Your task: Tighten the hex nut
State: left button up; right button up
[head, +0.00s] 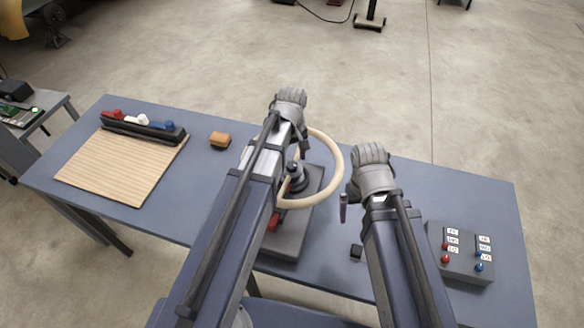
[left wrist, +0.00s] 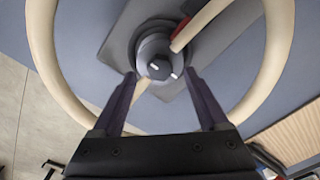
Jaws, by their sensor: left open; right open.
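A pale ring-shaped handwheel (head: 335,180) stands on a grey base plate (head: 285,242) in the middle of the bench. At its centre is a dark hub (head: 298,178), partly hidden by my left arm. In the left wrist view, a dark round-looking piece (left wrist: 160,68) with two pale marks sits on the hub; I cannot make out hex faces. My left gripper (left wrist: 160,80) is open, its fingers spread on either side of the hub, apparently empty. My right gripper (head: 345,205) is open to the right of the wheel; its fingers are mostly hidden by the arm.
A small dark block (head: 356,251) lies between the base plate and my right arm. A control box (head: 462,252) with red and blue knobs is at the right.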

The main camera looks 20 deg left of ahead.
aim_at(292, 167)
pick_arm(q)
notch_tip(292, 167, down, 3)
jog(key=shift+r+b, duration=0.2)
jog(key=shift+b, duration=0.65)
pick_arm(e)
notch_tip(292, 167, down, 3)
jog(key=shift+r, duration=0.2)
pick_arm(q)
grip_shut()
